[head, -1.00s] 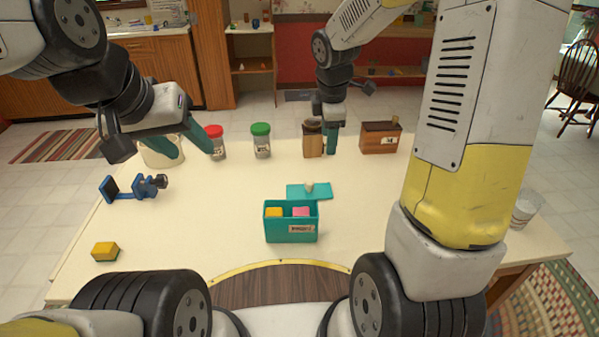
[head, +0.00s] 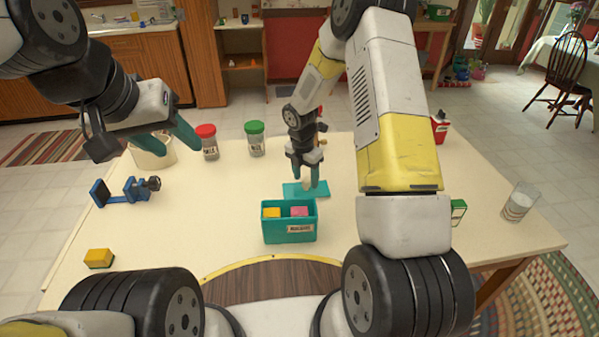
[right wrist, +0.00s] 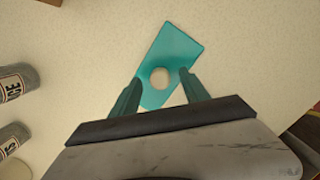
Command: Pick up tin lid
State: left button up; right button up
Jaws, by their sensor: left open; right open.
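The tin lid (head: 321,189) is a flat teal rectangle with a pale round knob, lying on the table just behind the teal tin. It also shows in the right wrist view (right wrist: 177,48), with its knob between my fingertips. My right gripper (head: 305,180) is open above the lid, with its fingers on either side of the knob; it also shows in the right wrist view (right wrist: 158,82). The teal tin (head: 289,232) stands open, with a yellow and a pink block inside. My left gripper (head: 185,150) is open and empty near a cream pot at the left.
Jars with red (head: 207,141) and green (head: 255,138) lids stand at the back. A blue clamp-like tool (head: 127,190) and a yellow block (head: 99,258) lie at the left. A glass (head: 519,202) stands at the right edge. The table between the block and the tin is clear.

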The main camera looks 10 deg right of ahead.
notch_tip(320, 180, down, 2)
jog(key=shift+w, duration=0.1)
jog(key=shift+c, duration=0.2)
grip_shut()
jog(key=shift+d, duration=0.1)
